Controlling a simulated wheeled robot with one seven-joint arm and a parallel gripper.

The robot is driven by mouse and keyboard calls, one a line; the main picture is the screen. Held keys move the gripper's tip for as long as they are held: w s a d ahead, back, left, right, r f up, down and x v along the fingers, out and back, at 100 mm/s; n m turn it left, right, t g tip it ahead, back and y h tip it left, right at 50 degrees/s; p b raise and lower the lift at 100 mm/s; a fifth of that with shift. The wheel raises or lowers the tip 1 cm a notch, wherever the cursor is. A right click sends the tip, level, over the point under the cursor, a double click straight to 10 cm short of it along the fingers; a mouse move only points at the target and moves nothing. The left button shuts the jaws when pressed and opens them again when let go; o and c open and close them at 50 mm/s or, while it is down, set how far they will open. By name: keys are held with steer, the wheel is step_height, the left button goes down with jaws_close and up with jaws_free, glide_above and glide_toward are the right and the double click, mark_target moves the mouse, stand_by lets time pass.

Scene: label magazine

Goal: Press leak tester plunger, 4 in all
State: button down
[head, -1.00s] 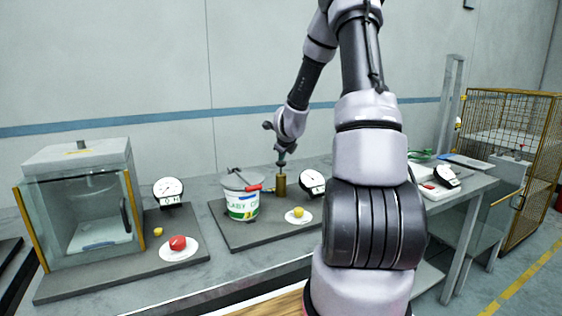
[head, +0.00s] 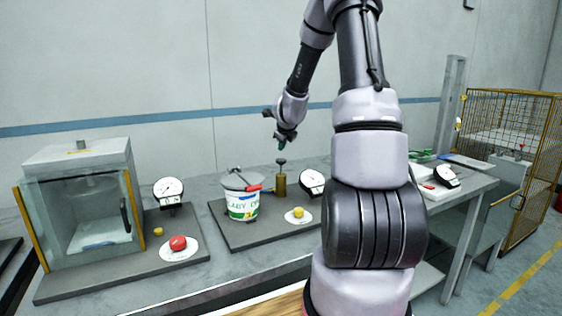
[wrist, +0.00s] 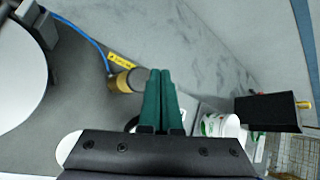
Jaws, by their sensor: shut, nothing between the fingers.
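The leak tester's plunger is a brass cylinder (head: 279,185) with a dark round knob (head: 281,161) on a stem above it. It stands on a dark base plate (head: 238,237) beside a white labelled bucket (head: 242,206). My gripper (head: 282,145) is above the knob, apart from it, pointing down. In the wrist view my teal fingers (wrist: 159,85) are together with nothing between them. The brass cylinder (wrist: 125,82) shows just left of the fingertips there.
A dial gauge (head: 313,183) and a yellow button on a white disc (head: 299,216) stand right of the plunger. A glass chamber (head: 80,205), another gauge (head: 168,191) and a red button (head: 178,243) are at the left. A wire cage (head: 510,150) stands far right.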

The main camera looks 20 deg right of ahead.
mark_target(282, 161)
steer(key=shift+r, duration=1.55)
